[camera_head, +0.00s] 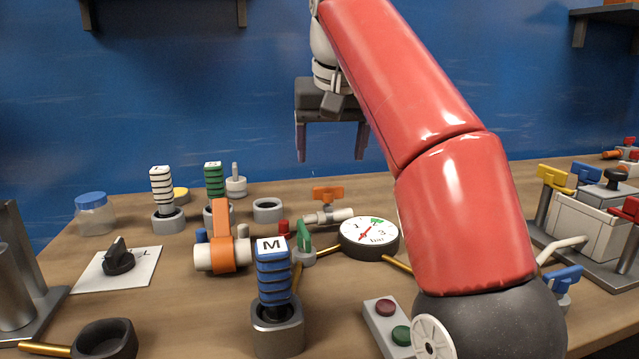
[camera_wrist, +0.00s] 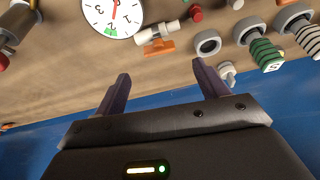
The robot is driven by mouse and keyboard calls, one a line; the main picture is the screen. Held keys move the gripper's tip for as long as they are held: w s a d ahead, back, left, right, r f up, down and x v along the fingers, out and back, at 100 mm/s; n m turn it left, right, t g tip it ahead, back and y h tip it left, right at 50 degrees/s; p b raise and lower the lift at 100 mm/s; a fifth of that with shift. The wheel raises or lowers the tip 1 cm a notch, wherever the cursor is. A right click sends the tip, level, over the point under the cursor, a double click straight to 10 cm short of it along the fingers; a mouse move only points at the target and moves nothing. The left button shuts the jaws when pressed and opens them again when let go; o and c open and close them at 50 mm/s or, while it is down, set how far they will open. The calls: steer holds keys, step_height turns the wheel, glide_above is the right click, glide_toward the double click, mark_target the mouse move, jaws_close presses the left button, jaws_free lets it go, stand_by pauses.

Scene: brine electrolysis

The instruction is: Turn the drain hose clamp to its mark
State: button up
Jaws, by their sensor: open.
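My gripper (camera_head: 332,152) is open and empty, raised above the back of the bench with its fingers pointing down. It also shows in the wrist view (camera_wrist: 160,84). A small orange handle (camera_head: 328,193) sits on a short white pipe (camera_head: 338,215) below the gripper; both show in the wrist view as the orange handle (camera_wrist: 154,47) and white pipe (camera_wrist: 168,29). A larger orange band with an upright lever (camera_head: 221,225) wraps a thick white pipe (camera_head: 204,257) at left. I cannot tell which orange piece is the drain hose clamp, and no mark for it is clear.
A round gauge (camera_head: 369,238) stands right of the small pipe. A blue M-marked handle (camera_head: 273,272), green striped handle (camera_head: 214,180) and grey ring (camera_head: 268,210) stand nearby. A black knob (camera_head: 119,257) sits on a white card at left. My red arm hides part of the bench.

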mark_target(328, 187)
steer(key=b+x, duration=0.1)
steer(key=x, duration=0.6)
steer(key=shift+w+d+f, duration=0.1)
steer(key=shift+w+f, duration=0.05)
steer(key=shift+f, duration=0.25)
steer(key=c, duration=1)
steer(key=shift+r+n, duration=0.15)
steer(key=shift+n, duration=0.65)
steer(key=shift+y, duration=0.3)
steer(key=o, duration=1)
steer(key=shift+p, duration=0.3)
